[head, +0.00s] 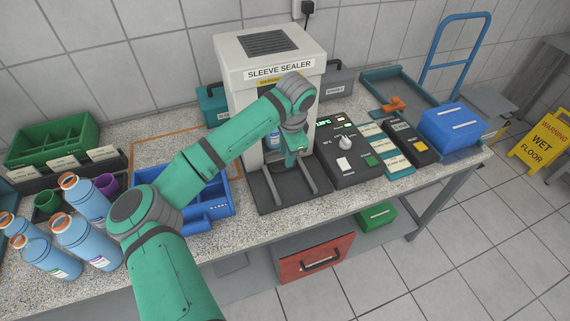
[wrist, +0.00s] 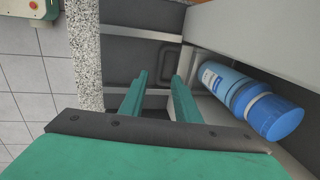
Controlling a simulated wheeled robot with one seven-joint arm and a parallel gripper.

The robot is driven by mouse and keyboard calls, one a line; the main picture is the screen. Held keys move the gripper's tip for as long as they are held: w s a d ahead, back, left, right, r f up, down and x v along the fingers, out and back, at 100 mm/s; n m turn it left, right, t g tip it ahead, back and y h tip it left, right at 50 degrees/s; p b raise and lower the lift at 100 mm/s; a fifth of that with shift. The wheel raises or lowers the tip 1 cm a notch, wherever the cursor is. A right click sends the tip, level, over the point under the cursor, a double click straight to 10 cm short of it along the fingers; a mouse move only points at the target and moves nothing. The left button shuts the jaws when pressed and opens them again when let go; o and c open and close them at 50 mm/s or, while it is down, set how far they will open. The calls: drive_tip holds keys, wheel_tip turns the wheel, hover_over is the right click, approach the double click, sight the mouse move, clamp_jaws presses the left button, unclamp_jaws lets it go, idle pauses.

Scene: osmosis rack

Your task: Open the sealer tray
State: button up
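The white sleeve sealer (head: 268,52) stands at the back of the counter. Its dark base with the tray area (head: 262,197) reaches toward the counter's front, with two grey rails (head: 270,186) on it. My gripper (head: 296,160) is low in front of the sealer's opening, over this base. In the wrist view its two green fingers (wrist: 160,76) are apart, with nothing clearly held between them. A grey rail (wrist: 155,92) crosses behind the fingers; I cannot tell whether they touch it.
A dark control panel (head: 345,150) sits right of the sealer. A blue bin (head: 208,197) is close on the left, partly behind my arm. Several blue bottles (head: 75,238) and a green crate (head: 55,138) stand further left. A blue box (head: 452,125) is at the right end.

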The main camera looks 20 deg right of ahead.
sight(285, 168)
drive_tip(key=f, duration=0.3)
drive_tip(key=w+f, duration=0.1)
drive_tip(key=f, duration=0.2)
drive_tip(key=shift+w+f, duration=0.15)
drive_tip(key=shift+f, duration=0.25)
drive_tip(key=shift+c, duration=0.2)
clamp_jaws()
